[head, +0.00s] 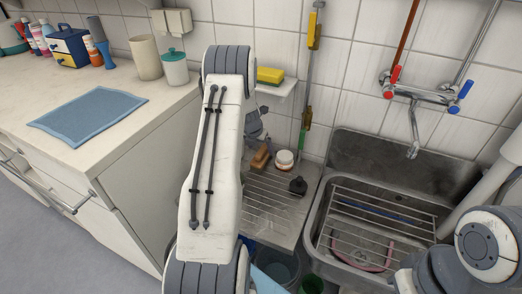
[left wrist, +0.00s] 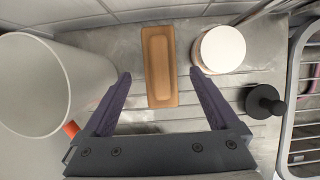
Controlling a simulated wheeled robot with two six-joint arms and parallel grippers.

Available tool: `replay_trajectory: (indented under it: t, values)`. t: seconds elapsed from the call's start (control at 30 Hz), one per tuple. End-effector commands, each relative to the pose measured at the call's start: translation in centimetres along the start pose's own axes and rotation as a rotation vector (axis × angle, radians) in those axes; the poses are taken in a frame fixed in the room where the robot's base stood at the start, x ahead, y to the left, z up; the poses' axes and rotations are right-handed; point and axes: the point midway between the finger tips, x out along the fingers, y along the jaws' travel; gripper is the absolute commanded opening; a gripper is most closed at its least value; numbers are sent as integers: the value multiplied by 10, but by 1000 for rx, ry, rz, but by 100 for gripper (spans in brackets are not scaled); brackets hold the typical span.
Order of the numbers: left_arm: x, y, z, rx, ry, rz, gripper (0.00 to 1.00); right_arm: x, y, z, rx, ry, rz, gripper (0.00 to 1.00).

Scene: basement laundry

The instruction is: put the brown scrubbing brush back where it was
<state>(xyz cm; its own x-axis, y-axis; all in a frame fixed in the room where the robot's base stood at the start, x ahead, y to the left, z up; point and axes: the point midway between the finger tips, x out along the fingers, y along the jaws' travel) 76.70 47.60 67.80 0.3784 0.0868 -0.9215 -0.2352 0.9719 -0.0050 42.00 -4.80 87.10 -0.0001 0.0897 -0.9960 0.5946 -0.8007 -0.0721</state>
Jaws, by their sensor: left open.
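The brown scrubbing brush (head: 260,157) rests on the grey ribbed drainboard (head: 283,205), left of a white round jar (head: 284,158). In the left wrist view the brush (left wrist: 159,66) lies lengthwise, with its far end toward the wall. My left gripper (left wrist: 160,76) is open, its fingertips apart on either side of the brush. I see a gap between each finger and the brush, and no grip on it. In the head view my left arm hides most of that gripper. My right gripper is out of view; only part of my right arm shows.
A black stopper-like piece (left wrist: 265,101) stands right of the gripper, and a large pale cup (left wrist: 48,85) is close on its left. The sink (head: 390,165) with a wire rack is to the right. A wall shelf (head: 282,88) holds a yellow sponge (head: 270,75).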

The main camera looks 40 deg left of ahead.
Motion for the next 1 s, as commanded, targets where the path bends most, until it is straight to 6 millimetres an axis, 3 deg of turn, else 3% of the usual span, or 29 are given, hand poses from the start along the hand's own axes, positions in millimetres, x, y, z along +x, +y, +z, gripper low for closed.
replay_trajectory:
  t: [0.1,0.3,1.0]
  values:
    - [-22,0,1,0,-1,1,94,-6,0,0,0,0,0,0]
    - [-38,0,0,0,0,0,94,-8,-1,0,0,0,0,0]
    - [-38,0,0,0,1,0,94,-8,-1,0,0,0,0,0]
